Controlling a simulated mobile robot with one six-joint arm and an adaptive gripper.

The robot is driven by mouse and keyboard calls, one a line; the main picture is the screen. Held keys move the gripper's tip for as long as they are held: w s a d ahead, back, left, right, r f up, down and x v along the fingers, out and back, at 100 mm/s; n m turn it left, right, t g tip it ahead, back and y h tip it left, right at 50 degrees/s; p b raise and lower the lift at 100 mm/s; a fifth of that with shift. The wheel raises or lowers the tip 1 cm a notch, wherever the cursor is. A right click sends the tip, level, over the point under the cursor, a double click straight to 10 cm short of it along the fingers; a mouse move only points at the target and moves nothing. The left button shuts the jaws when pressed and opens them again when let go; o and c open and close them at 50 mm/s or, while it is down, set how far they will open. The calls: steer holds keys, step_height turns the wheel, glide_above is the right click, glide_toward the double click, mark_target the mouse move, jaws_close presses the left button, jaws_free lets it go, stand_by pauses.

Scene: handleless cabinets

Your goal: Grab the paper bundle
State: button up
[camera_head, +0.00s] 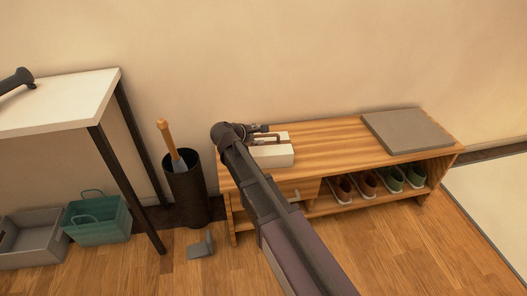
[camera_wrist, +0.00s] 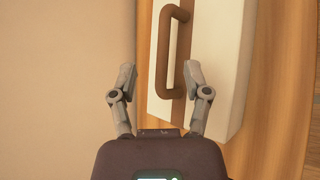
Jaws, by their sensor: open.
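A white block with a brown loop handle lies on the wooden bench; it is the only thing in view that fits the paper bundle (camera_head: 273,156). In the wrist view the white block (camera_wrist: 221,65) fills the upper middle and right, with its handle (camera_wrist: 164,50) running up and down near its left side. My gripper (camera_head: 266,132) is over the left end of the bench, at the block. In the wrist view my gripper (camera_wrist: 160,80) is open and empty, its right fingertip close to the handle and its left fingertip left of the block. Contact cannot be told.
The wooden bench (camera_head: 335,140) holds a grey cushion (camera_head: 407,131) on its right and several shoes below. A dark bin (camera_head: 186,190) with a wooden-handled item stands left. A white table (camera_head: 60,101), green basket (camera_head: 97,222) and grey crate (camera_head: 33,238) are further left. A wall is behind.

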mark_target(265, 136)
steer(key=shift+w+d+f+b, duration=0.2)
steer(key=shift+w+f+b, duration=0.15)
steer(key=shift+f+b, duration=0.1)
steer(key=shift+w+d+f+b, duration=0.2)
steer(key=shift+w+f+b, duration=0.1)
steer(key=shift+f+b, duration=0.15)
steer(key=shift+b+x, duration=0.75)
steer(key=shift+x, duration=0.7)
jaws_close()
